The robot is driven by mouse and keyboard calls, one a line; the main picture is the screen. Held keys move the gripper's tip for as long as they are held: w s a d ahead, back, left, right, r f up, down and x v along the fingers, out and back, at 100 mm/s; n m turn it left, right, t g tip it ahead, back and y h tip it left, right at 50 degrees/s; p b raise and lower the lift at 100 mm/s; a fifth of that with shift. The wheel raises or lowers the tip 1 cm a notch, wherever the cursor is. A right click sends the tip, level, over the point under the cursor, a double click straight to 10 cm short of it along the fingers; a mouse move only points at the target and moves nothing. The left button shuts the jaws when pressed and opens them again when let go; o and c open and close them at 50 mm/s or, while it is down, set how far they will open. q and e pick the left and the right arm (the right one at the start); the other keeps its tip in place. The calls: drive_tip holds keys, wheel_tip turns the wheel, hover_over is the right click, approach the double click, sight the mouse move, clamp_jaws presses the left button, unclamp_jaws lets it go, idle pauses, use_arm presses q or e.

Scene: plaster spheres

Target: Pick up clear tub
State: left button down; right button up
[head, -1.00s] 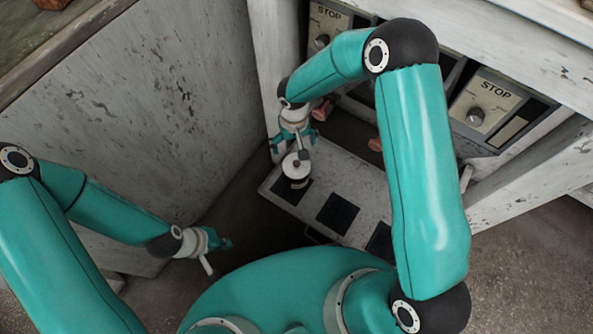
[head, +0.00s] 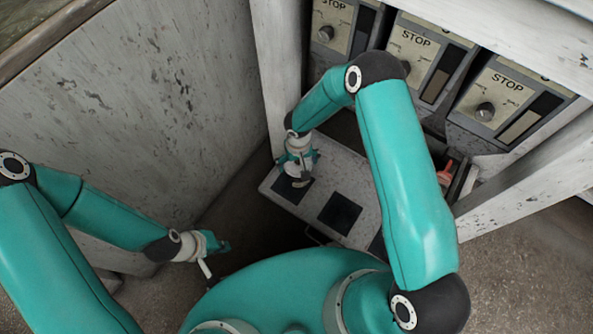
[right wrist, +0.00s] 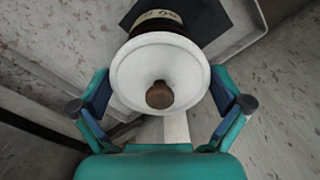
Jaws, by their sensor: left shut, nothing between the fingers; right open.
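A round tub-like container (right wrist: 185,70) with a white lid and brown knob stands between the fingers of my right gripper (right wrist: 162,105) in the right wrist view. A label and dark body show past the lid; I cannot tell whether the body is clear. In the head view, the container (head: 300,183) is mostly hidden under my right gripper (head: 299,162), on the pale shelf near its left corner. The right fingers are open, one on each side of the lid, with gaps visible. My left gripper (head: 222,246) is shut and empty, low at the left, away from the container.
The pale shelf (head: 325,175) carries dark squares (head: 340,213). STOP control boxes (head: 490,105) stand behind it under a white beam. A reddish object (head: 445,175) lies right of my right arm. A white board (head: 150,100) rises at the left.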

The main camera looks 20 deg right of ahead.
wheel_tip(320, 180, down, 2)
drive_tip(key=shift+f, duration=0.25)
drive_tip(key=c, duration=0.9)
drive_tip(key=shift+r, duration=0.1)
